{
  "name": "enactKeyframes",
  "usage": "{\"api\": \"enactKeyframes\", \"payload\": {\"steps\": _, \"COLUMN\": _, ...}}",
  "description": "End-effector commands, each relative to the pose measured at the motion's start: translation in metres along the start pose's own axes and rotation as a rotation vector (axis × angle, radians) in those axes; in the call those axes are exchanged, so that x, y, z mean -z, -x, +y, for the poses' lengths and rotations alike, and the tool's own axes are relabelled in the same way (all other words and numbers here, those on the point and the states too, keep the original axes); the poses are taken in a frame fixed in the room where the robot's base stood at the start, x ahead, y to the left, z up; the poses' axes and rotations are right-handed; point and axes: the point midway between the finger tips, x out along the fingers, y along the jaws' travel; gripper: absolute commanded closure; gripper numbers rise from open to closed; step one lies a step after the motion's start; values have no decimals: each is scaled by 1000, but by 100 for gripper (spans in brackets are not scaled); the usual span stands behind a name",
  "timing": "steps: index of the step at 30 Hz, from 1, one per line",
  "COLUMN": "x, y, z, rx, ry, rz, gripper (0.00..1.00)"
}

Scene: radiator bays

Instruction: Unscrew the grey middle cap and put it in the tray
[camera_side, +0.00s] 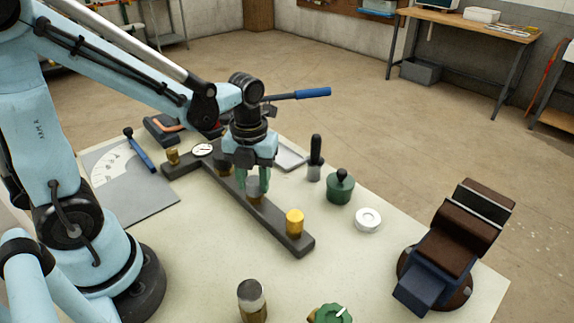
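My gripper (254,182) points straight down over the grey cap. Its green fingers come down at the cap's upper part. I cannot tell whether they touch it or are closed on it. A shallow grey tray (291,157) lies behind my gripper to the right, partly hidden by it.
A dark-handled tool (315,158), a green knobbed piece (341,188) and a white ring (367,220) stand right of the bar. A vise (450,247) is at the right. A grey-topped cylinder (251,299) and green piece (331,314) are in front. A gauge (202,150) sits at the bar's far end.

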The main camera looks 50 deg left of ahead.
Motion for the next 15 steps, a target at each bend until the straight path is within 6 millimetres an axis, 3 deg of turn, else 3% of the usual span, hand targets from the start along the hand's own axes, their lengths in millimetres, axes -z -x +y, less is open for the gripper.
{"api": "enactKeyframes", "payload": {"steps": 1, "x": 0, "y": 0, "z": 0, "rx": 0, "ry": 0, "rz": 0, "gripper": 74}}
{"api": "enactKeyframes", "payload": {"steps": 6, "x": 0, "y": 0, "z": 0, "rx": 0, "ry": 1, "rz": 0, "gripper": 100}}
{"api": "enactKeyframes", "payload": {"steps": 11, "x": 0, "y": 0, "z": 0, "rx": 0, "ry": 60, "rz": 0, "gripper": 100}}
{"api": "enactKeyframes", "payload": {"steps": 15, "x": 0, "y": 0, "z": 0, "rx": 0, "ry": 236, "rz": 0, "gripper": 100}}
